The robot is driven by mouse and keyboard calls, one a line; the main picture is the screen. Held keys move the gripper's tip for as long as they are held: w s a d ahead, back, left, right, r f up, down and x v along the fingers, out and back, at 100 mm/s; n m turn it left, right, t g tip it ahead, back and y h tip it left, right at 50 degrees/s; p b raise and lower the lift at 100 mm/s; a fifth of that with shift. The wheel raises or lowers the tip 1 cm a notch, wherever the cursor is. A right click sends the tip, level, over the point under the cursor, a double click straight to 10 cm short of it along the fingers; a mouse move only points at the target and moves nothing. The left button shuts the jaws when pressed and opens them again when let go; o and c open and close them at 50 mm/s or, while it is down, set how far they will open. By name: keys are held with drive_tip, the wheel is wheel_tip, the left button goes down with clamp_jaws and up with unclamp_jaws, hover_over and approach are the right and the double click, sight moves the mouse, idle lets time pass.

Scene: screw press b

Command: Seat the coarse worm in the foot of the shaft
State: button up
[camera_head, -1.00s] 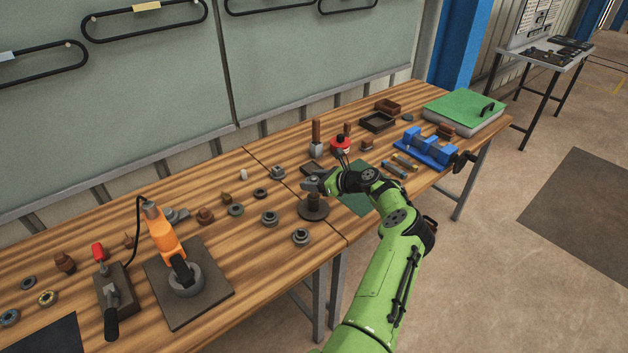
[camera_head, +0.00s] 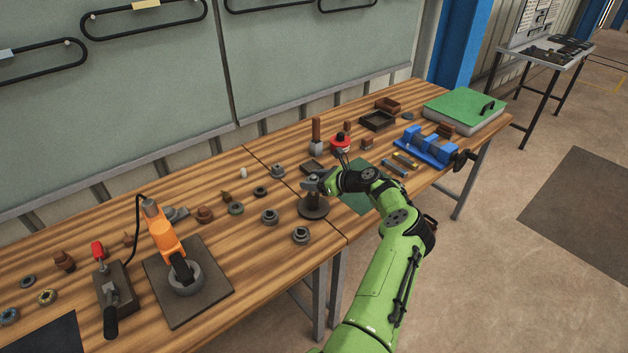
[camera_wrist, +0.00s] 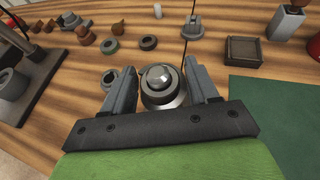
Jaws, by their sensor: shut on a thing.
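My gripper (camera_head: 313,186) is over a dark round-based stand (camera_head: 313,209) near the front edge of the bench. In the wrist view its two fingers (camera_wrist: 161,88) flank a grey round metal piece with a shiny domed top (camera_wrist: 160,78), and they are shut on it. The piece appears upright, in line with the stand below. Its lower end is hidden, so I cannot tell whether it is seated or only touching. I cannot tell for sure which piece is the coarse worm and which is the shaft.
Several grey and brown rings and collars, one of them a grey flanged collar (camera_head: 301,236), lie left of the stand. A green mat (camera_head: 358,201) lies right of it.

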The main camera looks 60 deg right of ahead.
sight(315, 195)
drive_tip(key=shift+f+b, duration=1.2)
drive_tip(key=shift+f, duration=0.45)
drive_tip(key=o, duration=1.4)
drive_tip(key=shift+s, duration=0.1)
drive_tip(key=p+v, duration=0.1)
drive_tip(key=v, duration=1.4)
drive_tip(key=shift+s, duration=0.25)
drive_tip(key=shift+w, duration=0.1)
